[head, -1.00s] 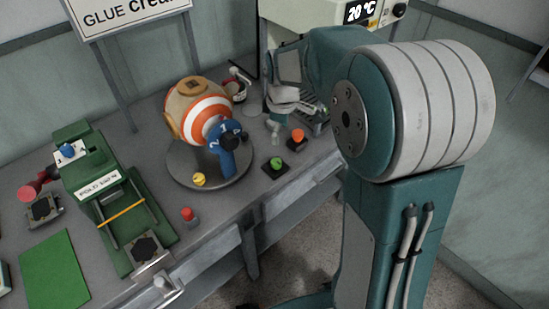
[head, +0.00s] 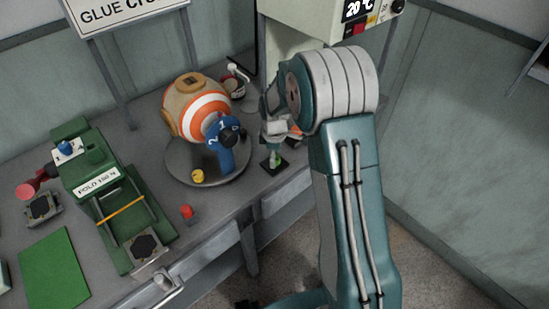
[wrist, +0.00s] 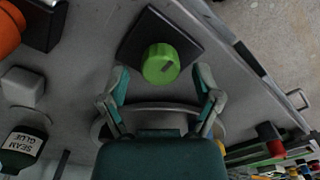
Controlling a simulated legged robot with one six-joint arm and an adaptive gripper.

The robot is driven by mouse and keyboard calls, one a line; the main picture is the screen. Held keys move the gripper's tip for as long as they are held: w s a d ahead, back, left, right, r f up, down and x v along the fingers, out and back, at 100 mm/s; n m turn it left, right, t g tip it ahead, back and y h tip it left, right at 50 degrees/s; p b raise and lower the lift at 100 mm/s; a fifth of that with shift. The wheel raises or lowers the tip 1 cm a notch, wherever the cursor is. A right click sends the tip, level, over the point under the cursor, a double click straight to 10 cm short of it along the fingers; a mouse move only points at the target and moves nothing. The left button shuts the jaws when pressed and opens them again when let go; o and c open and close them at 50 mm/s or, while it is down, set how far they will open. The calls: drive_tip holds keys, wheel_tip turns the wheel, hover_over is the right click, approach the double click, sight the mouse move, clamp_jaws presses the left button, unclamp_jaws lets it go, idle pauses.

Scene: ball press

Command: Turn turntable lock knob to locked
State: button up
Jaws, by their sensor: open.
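The grey round turntable (head: 178,172) stands on the bench and carries a striped orange-white ball (head: 208,106) in a tan and blue holder. A yellow knob (head: 198,176) sits at its front rim. A green knob (head: 273,160) on a dark square plate is to its right; it shows in the wrist view (wrist: 160,64) with a dark pointer mark. I cannot tell from labels which knob is the turntable lock. My gripper (wrist: 162,74) is open, pointing down with its fingers either side of the green knob. I cannot tell whether they touch it. My gripper (head: 268,146) partly hides that knob in the head view.
A red button (head: 186,211) stands at the bench's front edge. A green press (head: 92,172) is at left. An orange knob (wrist: 10,28), a white block (wrist: 23,86) and a glue bottle (wrist: 22,146) are near my gripper. A machine (head: 310,30) stands behind.

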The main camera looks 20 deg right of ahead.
drive_tip(key=shift+f, duration=0.65)
clamp_jaws()
